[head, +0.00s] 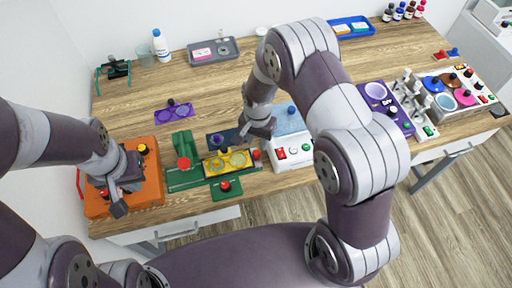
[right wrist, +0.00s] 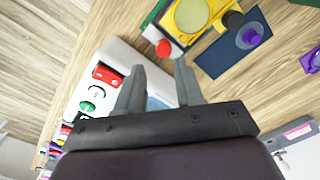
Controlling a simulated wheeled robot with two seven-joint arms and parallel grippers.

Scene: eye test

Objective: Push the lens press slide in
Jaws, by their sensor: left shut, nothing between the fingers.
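The lens press appears to be the green fixture (head: 185,178) at the table's front, with an upright green post and a red knob. A yellow plate with two round lens openings (head: 228,162) lies at its right; it also shows in the right wrist view (right wrist: 192,14). Which part is the slide I cannot tell for certain. My left gripper (head: 118,207) is shut and empty, over the orange box (head: 150,190). My right gripper (head: 259,132) is open and empty, just right of the yellow plate, above the white device (head: 294,152); its fingers show in the right wrist view (right wrist: 160,80).
A dark blue plate (head: 214,137) lies behind the yellow one. A purple plate (head: 161,115) is farther back. My right arm hides part of the table. Purple and white devices stand at right, trays and bottles at the back.

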